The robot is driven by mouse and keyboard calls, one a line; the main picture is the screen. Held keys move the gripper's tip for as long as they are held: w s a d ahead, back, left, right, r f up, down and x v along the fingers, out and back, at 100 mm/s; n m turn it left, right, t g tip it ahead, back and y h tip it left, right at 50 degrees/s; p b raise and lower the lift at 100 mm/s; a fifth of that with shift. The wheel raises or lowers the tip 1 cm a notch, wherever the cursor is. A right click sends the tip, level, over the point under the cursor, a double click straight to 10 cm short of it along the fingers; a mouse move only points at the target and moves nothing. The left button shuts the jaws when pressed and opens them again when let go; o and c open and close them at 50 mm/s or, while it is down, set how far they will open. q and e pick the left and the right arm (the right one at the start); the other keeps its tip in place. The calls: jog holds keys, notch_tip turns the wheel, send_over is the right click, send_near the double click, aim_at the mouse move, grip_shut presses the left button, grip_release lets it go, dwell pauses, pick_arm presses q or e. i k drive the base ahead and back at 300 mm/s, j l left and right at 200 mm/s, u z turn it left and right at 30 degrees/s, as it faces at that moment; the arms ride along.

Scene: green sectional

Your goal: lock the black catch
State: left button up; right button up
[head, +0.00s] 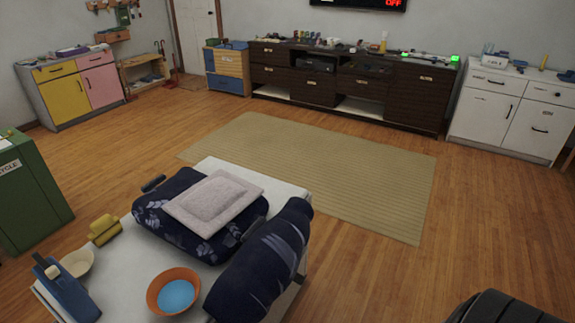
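I cannot make out a black catch for certain in the head view. A small dark piece (152,184) stands at the left edge of a dark blue floral padded item (160,222) on the white table (115,280), but I cannot tell what it is. The white cabinet (508,122) at the right has dark handles. The dark brown cabinet (405,105) stands beside it; any catch there is too small to tell. Neither of my grippers is in view.
A pale cushion (213,202) lies on the padded item. A dark blue floral roll (265,265) and an orange bowl (158,283) are on the table. A green recycle bin (35,195) stands left. A beige rug (310,170) and bare floor (480,220) lie clear.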

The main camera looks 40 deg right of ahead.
aim_at(299, 279)
jog(key=l+z, duration=0.2)
jog(key=z, duration=1)
jog(key=i+j, duration=0.05)
